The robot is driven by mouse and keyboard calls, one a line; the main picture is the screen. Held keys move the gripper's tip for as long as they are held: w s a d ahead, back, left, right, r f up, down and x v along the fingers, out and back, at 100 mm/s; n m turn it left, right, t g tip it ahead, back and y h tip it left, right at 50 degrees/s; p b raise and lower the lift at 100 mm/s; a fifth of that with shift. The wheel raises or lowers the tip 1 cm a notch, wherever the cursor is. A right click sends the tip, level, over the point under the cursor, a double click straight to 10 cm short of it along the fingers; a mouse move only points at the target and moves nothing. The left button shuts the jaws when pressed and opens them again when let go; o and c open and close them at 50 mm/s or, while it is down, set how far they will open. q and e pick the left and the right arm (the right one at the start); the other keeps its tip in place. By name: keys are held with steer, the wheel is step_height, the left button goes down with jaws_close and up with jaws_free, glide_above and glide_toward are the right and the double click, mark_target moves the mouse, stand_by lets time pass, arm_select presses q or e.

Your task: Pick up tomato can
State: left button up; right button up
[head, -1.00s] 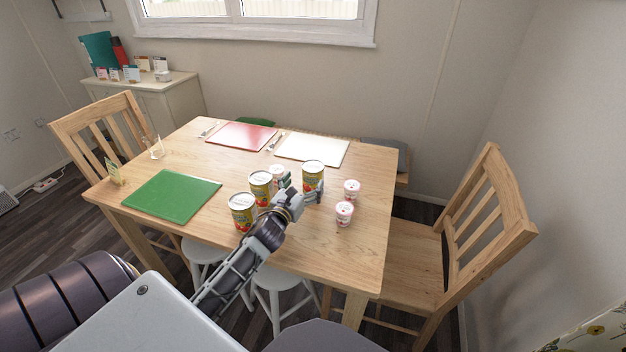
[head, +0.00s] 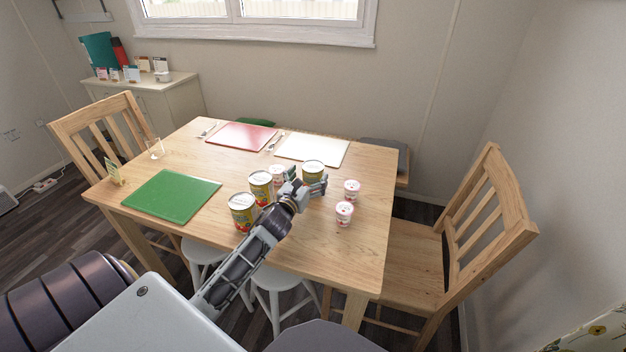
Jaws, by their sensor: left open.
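Several yellow tomato cans with red pictures stand on the wooden table. The front can (head: 242,212) is nearest the table's front edge. A second can (head: 261,186) stands just behind it to the right. A third can (head: 313,169) stands further right, its lower part hidden by my gripper. My left gripper (head: 307,181) is open at this third can, with a finger on each side of it; I cannot tell whether they touch it. My right gripper is not in view.
A small white tub (head: 277,174) stands close left of the gripper. Two white and pink tubs, a rear one (head: 352,189) and a front one (head: 344,212), stand to the right. Green (head: 172,195), red (head: 242,136) and white (head: 312,150) boards lie flat. A chair (head: 480,225) stands right.

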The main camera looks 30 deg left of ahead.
arm_select(q)
steer(key=shift+w+a, duration=0.1)
steer(key=shift+w, duration=1)
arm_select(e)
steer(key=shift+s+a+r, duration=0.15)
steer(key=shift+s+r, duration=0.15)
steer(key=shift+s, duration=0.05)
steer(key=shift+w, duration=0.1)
